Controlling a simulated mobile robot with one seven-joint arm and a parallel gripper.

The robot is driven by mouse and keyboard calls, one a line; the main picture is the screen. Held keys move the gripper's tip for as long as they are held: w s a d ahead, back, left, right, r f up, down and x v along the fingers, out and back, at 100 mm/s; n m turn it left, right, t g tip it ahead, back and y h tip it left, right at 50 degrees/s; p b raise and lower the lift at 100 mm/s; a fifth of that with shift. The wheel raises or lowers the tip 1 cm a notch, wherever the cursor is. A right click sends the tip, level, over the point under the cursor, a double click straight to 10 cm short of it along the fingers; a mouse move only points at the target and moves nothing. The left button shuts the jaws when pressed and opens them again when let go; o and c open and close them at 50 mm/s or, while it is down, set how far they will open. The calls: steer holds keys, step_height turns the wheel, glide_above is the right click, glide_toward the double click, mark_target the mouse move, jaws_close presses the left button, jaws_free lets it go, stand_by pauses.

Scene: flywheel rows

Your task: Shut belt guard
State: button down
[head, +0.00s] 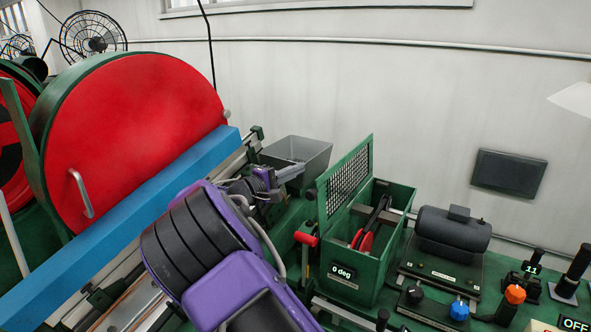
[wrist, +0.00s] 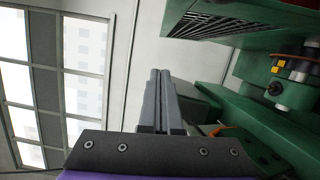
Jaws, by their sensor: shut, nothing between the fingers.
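The belt guard (head: 347,172) is a green-framed mesh panel that stands raised, tilted up along the left side of an open green box (head: 370,287). A red pulley (head: 366,241) and a dark belt show uncovered inside the box. My gripper (head: 300,169) is to the left of the raised guard, near its upper part, and looks apart from it. In the wrist view my gripper's fingers (wrist: 160,72) are together with nothing between them. A green part with a dark slatted area (wrist: 215,18) is at the wrist view's upper right; I cannot tell whether it is the guard.
A grey open bin (head: 298,155) stands behind my gripper. A big red disc (head: 135,140) with a handle and a blue beam (head: 130,225) fill the left. A dark motor (head: 452,236), knobs and levers stand right of the box. A red-ended lever (head: 306,239) is at the box's left.

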steer(key=w+d+p, duration=0.1)
steer(key=w+d, duration=0.2)
steer(key=d, duration=0.5)
steer(key=shift+r, duration=0.35)
steer(key=shift+d+b, duration=0.15)
steer(key=shift+b, duration=0.2)
